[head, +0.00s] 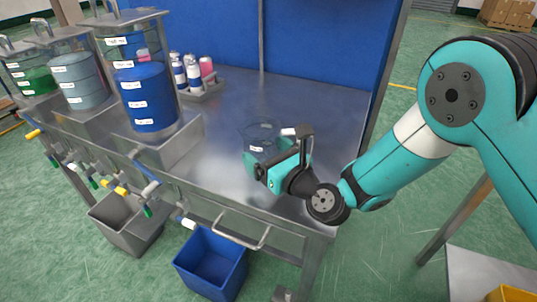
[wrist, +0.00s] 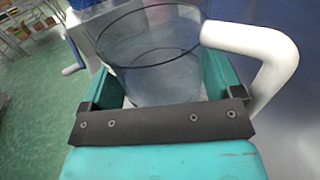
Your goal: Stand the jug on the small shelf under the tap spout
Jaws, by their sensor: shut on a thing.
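The jug (head: 259,132) is a clear see-through vessel with a white handle (wrist: 268,55) and a small white label. My gripper (head: 277,151) is shut around its sides, with a teal finger on each side in the wrist view (wrist: 158,80). The jug looks upright over the steel bench near its front right; I cannot tell whether it touches the top. Several taps with coloured handles hang below the tanks along the bench front; one white-ended spout (head: 187,222) is nearest the blue bin.
Tanks with blue (head: 148,97), grey and green contents stand at the bench's left. A tray with several bottles (head: 203,92) sits by the blue back panel. A metal rail (head: 240,236) juts from the front. A blue bin (head: 212,262) and grey bin (head: 128,222) are below.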

